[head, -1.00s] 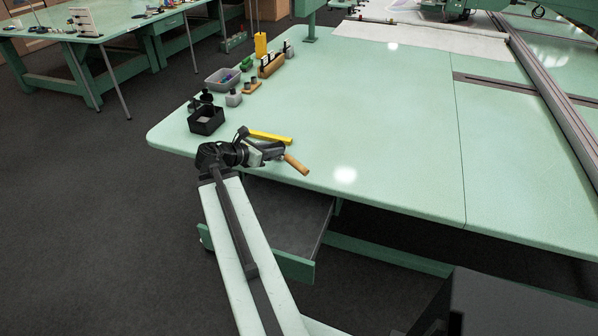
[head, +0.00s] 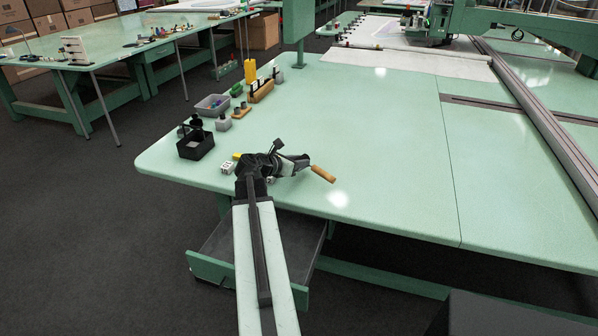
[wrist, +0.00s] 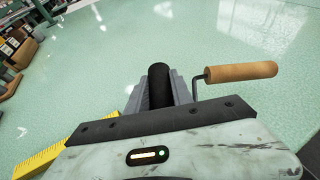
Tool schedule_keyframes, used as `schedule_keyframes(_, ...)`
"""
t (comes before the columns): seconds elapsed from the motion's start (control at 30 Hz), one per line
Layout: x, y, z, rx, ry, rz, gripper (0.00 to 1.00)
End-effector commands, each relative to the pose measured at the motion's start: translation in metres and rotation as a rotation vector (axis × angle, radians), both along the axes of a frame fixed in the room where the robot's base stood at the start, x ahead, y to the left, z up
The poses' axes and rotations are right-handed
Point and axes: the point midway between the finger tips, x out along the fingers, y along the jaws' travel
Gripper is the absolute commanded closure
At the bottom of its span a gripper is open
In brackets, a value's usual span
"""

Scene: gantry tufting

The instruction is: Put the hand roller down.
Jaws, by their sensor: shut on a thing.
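The hand roller shows its wooden handle (wrist: 241,71), bent metal rod and black roller (wrist: 159,85) in the wrist view. The black roller lies between the jaws of my gripper (wrist: 160,98), which is shut on it. The handle sticks out to the right. In the head view my gripper (head: 292,164) is over the near left part of the green table (head: 380,140), and the wooden handle (head: 323,174) points right. Whether the roller touches the tabletop cannot be told.
A yellow ruler (wrist: 45,152) lies on the table left of my gripper. A black box (head: 196,146), a grey tray (head: 212,105) and a wooden rack (head: 261,91) stand along the left edge. An open drawer (head: 222,268) juts out below. The tabletop to the right is clear.

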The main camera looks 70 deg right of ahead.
Motion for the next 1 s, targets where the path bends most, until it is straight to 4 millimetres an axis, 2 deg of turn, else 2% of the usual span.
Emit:
schedule_keyframes(0.07, 0.000, 0.000, -0.003, 0.000, 0.000, 0.000, 1.00)
schedule_keyframes(0.3, 0.000, 0.000, -0.039, 0.000, 0.000, 0.000, 1.00)
schedule_keyframes(0.5, 0.000, 0.000, -0.035, 0.000, 0.000, -0.001, 1.00)
schedule_keyframes(0.67, 0.000, 0.000, -0.039, 0.000, 0.000, -0.001, 1.00)
schedule_keyframes(0.7, -0.001, 0.000, -0.039, 0.000, -0.001, -0.001, 0.67)
schedule_keyframes(0.77, -0.001, 0.000, -0.038, 0.000, -0.001, -0.001, 0.51)
schedule_keyframes(1.0, -0.001, 0.000, -0.038, 0.000, -0.001, -0.001, 0.51)
